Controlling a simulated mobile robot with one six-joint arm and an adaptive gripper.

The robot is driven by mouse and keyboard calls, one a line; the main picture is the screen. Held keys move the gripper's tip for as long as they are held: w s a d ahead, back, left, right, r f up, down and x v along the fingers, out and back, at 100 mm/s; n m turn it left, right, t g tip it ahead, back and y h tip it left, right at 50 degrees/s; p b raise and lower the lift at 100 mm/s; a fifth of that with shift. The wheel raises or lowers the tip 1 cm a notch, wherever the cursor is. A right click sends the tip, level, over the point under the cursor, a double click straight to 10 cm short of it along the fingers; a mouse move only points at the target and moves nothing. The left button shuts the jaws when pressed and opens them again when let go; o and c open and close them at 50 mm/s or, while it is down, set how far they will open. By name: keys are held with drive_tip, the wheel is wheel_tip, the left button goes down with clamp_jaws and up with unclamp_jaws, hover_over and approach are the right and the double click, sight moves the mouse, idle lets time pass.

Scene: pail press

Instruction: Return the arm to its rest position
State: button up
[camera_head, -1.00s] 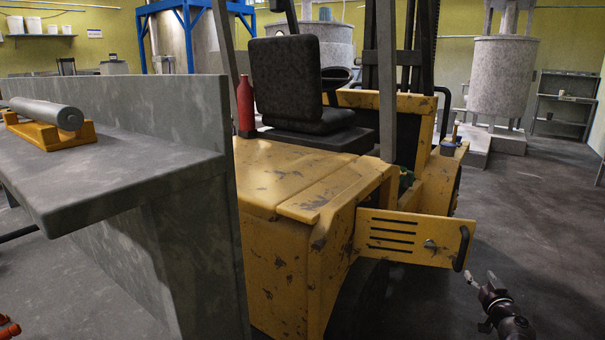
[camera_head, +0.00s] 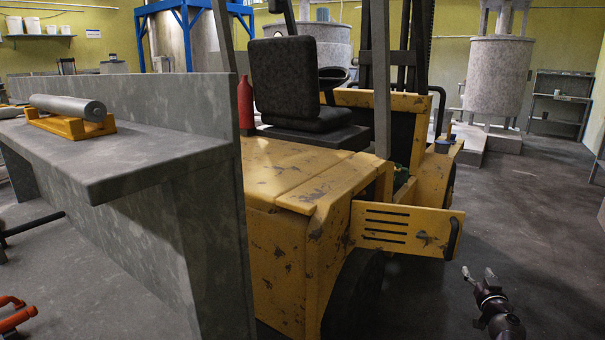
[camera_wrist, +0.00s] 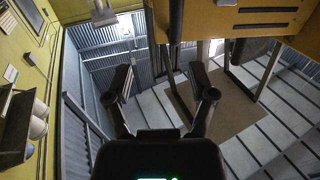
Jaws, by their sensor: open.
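My gripper (camera_head: 478,276) is at the lower right of the head view, empty, with its fingers apart. It is in front of and to the right of the forklift's open yellow side panel (camera_head: 405,229), with a visible gap between them. In the wrist view my gripper (camera_wrist: 163,85) shows two spread fingers with nothing between them. The wrist view looks up at the corrugated ceiling (camera_wrist: 220,115), with a yellow slotted panel (camera_wrist: 262,14) at the top right.
The yellow forklift (camera_head: 290,210) fills the middle. A grey bench (camera_head: 130,165) at left holds a grey cylinder (camera_head: 70,106) on an orange cradle (camera_head: 65,126). A red bottle (camera_head: 245,100) stands behind the bench wall. Floor (camera_head: 545,220) at right is clear.

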drive_tip(key=s+a+f+m+g+h, duration=0.3)
drive_tip(key=a+f+m+g, duration=0.1)
drive_tip(key=a+f+g, duration=0.9)
drive_tip(key=s+a+f+n+g+y, duration=0.3)
drive_tip(key=s+a, duration=0.1)
drive_tip(key=a, duration=0.4)
drive_tip(key=s+a+f+n+g+y, duration=0.25)
drive_tip(key=s+a, duration=0.25)
drive_tip(key=a, duration=0.4)
wheel_tip(320, 180, up, 30)
drive_tip(key=p, duration=3.1)
drive_tip(key=shift+d+r, duration=0.2)
drive_tip(key=shift+d, duration=0.15)
drive_tip(key=shift+c, duration=0.2)
drive_tip(key=shift+c, duration=0.6)
